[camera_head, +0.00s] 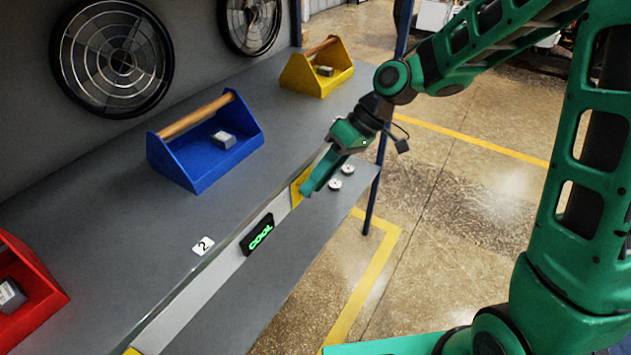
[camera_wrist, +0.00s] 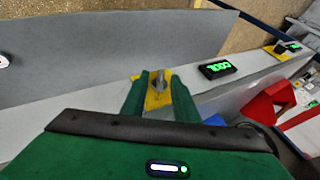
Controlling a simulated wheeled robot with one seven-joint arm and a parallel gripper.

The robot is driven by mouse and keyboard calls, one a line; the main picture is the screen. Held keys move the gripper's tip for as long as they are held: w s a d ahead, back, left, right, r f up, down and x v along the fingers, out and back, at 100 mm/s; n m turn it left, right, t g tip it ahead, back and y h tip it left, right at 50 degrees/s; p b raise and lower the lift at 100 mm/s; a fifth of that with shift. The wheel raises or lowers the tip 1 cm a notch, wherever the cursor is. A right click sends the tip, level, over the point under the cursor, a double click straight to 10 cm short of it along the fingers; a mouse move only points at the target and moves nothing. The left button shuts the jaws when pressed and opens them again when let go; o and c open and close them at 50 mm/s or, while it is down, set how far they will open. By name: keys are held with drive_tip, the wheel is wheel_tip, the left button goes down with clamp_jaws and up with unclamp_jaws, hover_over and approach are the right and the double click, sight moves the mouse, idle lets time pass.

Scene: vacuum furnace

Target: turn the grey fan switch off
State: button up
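The grey switch (camera_wrist: 160,83) stands up from a yellow plate (camera_wrist: 153,100) on the light grey panel in the wrist view. My gripper (camera_wrist: 159,75) is open, with one green finger on each side of the switch. I cannot tell whether either finger touches it. In the head view my gripper (camera_head: 313,182) points down at the panel beside the yellow plate (camera_head: 298,188) and hides the switch there. A black display reading COOL in green (camera_head: 257,234) is on the panel near this plate; it also shows in the wrist view (camera_wrist: 217,69).
Blue (camera_head: 190,165), yellow (camera_head: 308,73) and red (camera_head: 32,292) toolboxes stand on the grey worktop. A label marked 2 (camera_head: 203,246) lies near the panel. Two small round white pieces (camera_head: 335,184) (camera_head: 348,169) are close to my gripper. Another lit display (camera_wrist: 288,47) is farther along.

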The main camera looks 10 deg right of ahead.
drive_tip(key=shift+a+f, duration=0.25)
drive_tip(key=shift+f, duration=0.1)
clamp_jaws()
drive_tip(key=shift+r, duration=0.1)
drive_tip(key=shift+s+a+n+t+h, duration=0.2)
drive_tip(key=shift+s+n+t+h, duration=0.15)
drive_tip(key=shift+t+h, duration=0.95)
drive_tip(key=shift+s+a+n+t+h, duration=0.25)
drive_tip(key=shift+n+t+h, duration=0.2)
drive_tip(key=shift+t+h, duration=0.9)
drive_tip(key=shift+s+a+n+t+h, duration=0.35)
drive_tip(key=shift+t+h, duration=0.5)
drive_tip(key=shift+t, duration=0.9)
drive_tip(key=shift+w+d, duration=0.1)
drive_tip(key=shift+d, duration=0.1)
